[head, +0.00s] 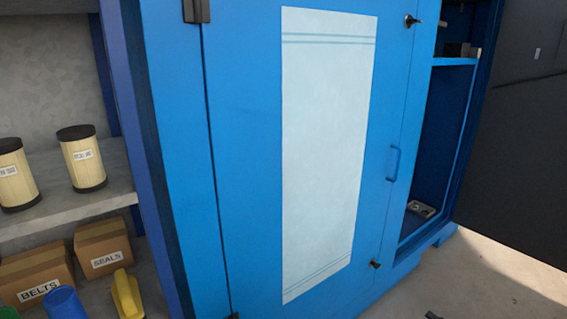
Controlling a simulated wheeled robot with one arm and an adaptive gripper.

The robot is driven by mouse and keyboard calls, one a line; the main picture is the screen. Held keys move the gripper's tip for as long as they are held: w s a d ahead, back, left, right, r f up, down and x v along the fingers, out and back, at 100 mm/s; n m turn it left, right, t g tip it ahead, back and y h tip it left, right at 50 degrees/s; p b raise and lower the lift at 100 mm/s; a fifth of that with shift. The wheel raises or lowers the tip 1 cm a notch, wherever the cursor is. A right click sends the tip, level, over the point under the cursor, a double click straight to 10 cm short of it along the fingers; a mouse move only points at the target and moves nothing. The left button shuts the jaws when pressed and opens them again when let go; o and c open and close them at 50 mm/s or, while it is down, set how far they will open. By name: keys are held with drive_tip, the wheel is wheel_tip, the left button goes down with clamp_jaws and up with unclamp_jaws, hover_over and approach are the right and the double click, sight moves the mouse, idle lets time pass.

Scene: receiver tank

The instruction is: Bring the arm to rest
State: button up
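I do not see my arm or my gripper in the head view. A small dark shape shows at the bottom edge right of the middle, but I cannot tell what it is. A large blue cabinet (245,160) fills the middle of the view. Its front panel carries a tall pale sheet (322,150) and a blue handle (393,164). The panel looks shut.
At left, a grey shelf (65,205) bears two cream filter cylinders (84,160). Boxes marked BELTS (37,275) and SEALS (103,248) sit below. At right is an open blue compartment (435,150) beside a dark panel (515,150). Floor (480,275) shows at lower right.

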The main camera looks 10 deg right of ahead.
drive_tip(key=w+d+r+n+g+h+p, duration=0.15)
drive_tip(key=w+r+h+p, duration=0.3)
drive_tip(key=w+r, duration=0.55)
drive_tip(key=w+d+r+n+h+p, duration=0.1)
drive_tip(key=w+d+r+h+p, duration=0.3)
drive_tip(key=r, duration=1)
drive_tip(key=a+r+n+g+h+p, duration=0.15)
drive_tip(key=a+r+p, duration=0.3)
drive_tip(key=r, duration=0.55)
drive_tip(key=a+r+g+h+p, duration=0.2)
drive_tip(key=a+r+p, duration=0.25)
drive_tip(key=r, duration=0.55)
drive_tip(key=s+a+r+n+g+p, duration=0.2)
drive_tip(key=s+a+r+g+p, duration=0.45)
drive_tip(key=s+a+r, duration=0.75)
drive_tip(key=s+a+r+n+g+y+p, duration=0.1)
drive_tip(key=s+a+r+n+g+p, duration=0.1)
drive_tip(key=s+a, duration=0.4)
drive_tip(key=s+a+r+n+g+y+p, duration=0.1)
drive_tip(key=s+a+r+p, duration=0.3)
drive_tip(key=s, duration=1.3)
drive_tip(key=s+a+r+n+g+y+p, duration=0.1)
drive_tip(key=s+a+r+n+g+p, duration=0.2)
drive_tip(key=s+a+p, duration=0.2)
drive_tip(key=s+a, duration=0.3)
drive_tip(key=s, duration=0.4)
drive_tip(key=shift+s+a+r, duration=0.2)
drive_tip(key=shift+s+a, duration=0.05)
drive_tip(key=shift+a, duration=0.05)
